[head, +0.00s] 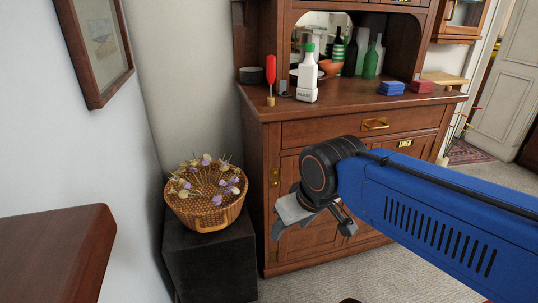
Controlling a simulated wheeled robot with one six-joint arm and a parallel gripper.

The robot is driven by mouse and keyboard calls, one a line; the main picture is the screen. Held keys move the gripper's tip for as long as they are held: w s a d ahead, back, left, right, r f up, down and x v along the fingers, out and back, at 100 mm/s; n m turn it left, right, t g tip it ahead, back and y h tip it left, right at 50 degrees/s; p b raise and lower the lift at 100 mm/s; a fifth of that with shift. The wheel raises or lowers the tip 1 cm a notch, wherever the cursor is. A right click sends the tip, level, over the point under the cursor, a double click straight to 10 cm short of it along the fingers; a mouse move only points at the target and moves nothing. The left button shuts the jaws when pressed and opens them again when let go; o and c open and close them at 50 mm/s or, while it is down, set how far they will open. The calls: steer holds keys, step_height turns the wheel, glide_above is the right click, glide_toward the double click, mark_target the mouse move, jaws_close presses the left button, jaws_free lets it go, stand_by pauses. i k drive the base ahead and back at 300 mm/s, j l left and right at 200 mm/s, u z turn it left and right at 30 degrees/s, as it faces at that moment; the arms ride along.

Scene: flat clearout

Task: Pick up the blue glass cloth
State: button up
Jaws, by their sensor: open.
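The blue glass cloth (391,88) lies folded on the wooden sideboard top (340,98), towards its right side. My gripper (313,229) hangs in front of the sideboard's lower doors, well below and left of the cloth. It is open, with nothing seen between its fingers. The gripper is apart from the cloth, and my blue arm reaches in from the right.
A red folded cloth (422,87) lies just right of the blue one. A wicker basket (208,215) sits on a dark stand (212,268).

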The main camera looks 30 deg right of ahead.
mark_target(387, 89)
steer(key=l+z, duration=0.1)
steer(key=z, duration=1.35)
steer(key=i+j, duration=0.05)
